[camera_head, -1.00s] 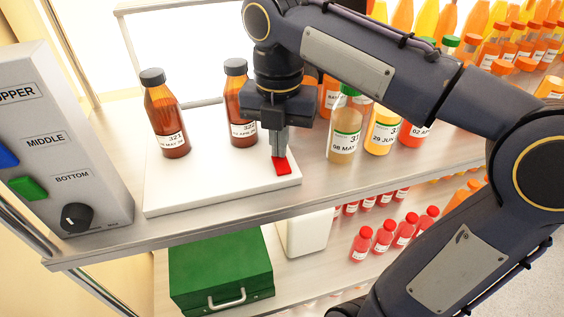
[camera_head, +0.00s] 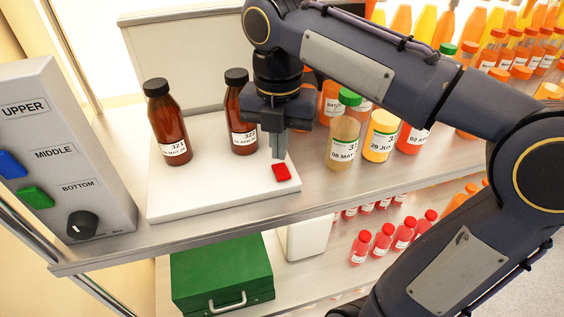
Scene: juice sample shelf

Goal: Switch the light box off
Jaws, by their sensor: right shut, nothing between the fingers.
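The light box has a white base plate (camera_head: 200,203) on the shelf and an upright panel (camera_head: 190,62) behind it, which is now grey and unlit. A small red switch (camera_head: 281,172) sits at the plate's front right corner. My right gripper (camera_head: 277,153) points down just above and behind the switch, its fingers shut and empty, with a small gap seeming to show between them and the switch. Two brown bottles, 321 (camera_head: 168,122) and 322 (camera_head: 240,112), stand upright on the plate. My left gripper is not in view.
A control box (camera_head: 62,150) with UPPER, MIDDLE and BOTTOM labels stands at the left. Juice bottles, one with a green cap (camera_head: 344,140), stand close to the right of my gripper. A green case (camera_head: 220,272) and red bottles (camera_head: 382,241) are on the shelf below.

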